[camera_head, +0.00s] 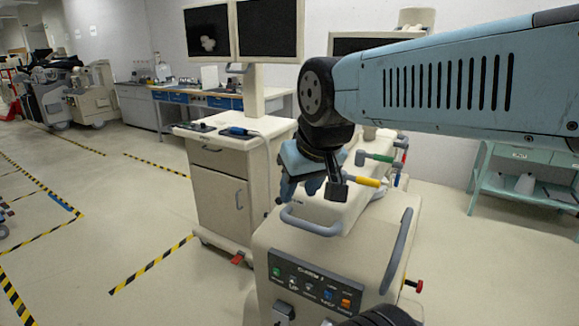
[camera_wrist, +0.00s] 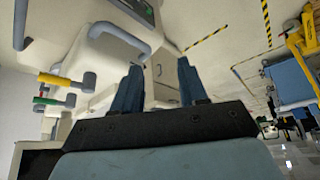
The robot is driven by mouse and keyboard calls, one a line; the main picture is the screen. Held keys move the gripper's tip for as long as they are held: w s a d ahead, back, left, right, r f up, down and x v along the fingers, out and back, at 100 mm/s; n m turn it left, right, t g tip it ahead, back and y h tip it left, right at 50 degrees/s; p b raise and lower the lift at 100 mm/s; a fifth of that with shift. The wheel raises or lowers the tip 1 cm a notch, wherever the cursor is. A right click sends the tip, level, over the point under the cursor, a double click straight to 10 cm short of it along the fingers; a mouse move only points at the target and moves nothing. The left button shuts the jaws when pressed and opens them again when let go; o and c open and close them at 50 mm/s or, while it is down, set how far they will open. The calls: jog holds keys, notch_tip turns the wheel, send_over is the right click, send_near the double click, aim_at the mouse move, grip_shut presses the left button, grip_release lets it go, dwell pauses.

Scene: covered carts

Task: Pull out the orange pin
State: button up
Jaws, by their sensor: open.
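A yellow-orange handle (camera_head: 364,181), the nearest match to the orange pin, sticks out sideways from the upper part of the covered cart (camera_head: 300,241). It also shows at the left of the wrist view (camera_wrist: 60,80), with a grey knob at its end. A green handle (camera_head: 378,157) and a red one (camera_head: 404,152) sit behind it. My gripper (camera_head: 312,181) is above the cart, left of the yellow-orange handle and apart from it in the wrist view. Its two blue fingers (camera_wrist: 160,85) are spread with nothing between them.
The cart has a grey rail (camera_head: 311,225), a button panel (camera_head: 312,287) and a red knob (camera_head: 415,286) on its right side. A cabinet cart with monitors (camera_head: 222,185) stands close on the left. A green shelf (camera_head: 520,195) is at right.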

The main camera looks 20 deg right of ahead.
jog(key=shift+o, duration=0.5)
jog(key=shift+w+a, duration=0.1)
jog(key=shift+w+r, duration=0.1)
jog(key=shift+r, duration=0.05)
jog(key=shift+w+d+r+m+g, duration=0.8)
jog(key=shift+w+d+m, duration=1.15)
jog(key=shift+w, duration=1.45)
jog(key=shift+w+d+r+m+g, duration=0.45)
jog(key=shift+w+d+m+g, duration=0.6)
jog(key=shift+w+d+m, duration=1.7)
jog(key=shift+w+d+r+m+g, duration=0.8)
jog(key=shift+w+d, duration=0.7)
jog(key=shift+w, duration=2.6)
jog(key=shift+f, duration=0.25)
jog(key=shift+f, duration=4.4)
jog(key=shift+c, duration=0.3)
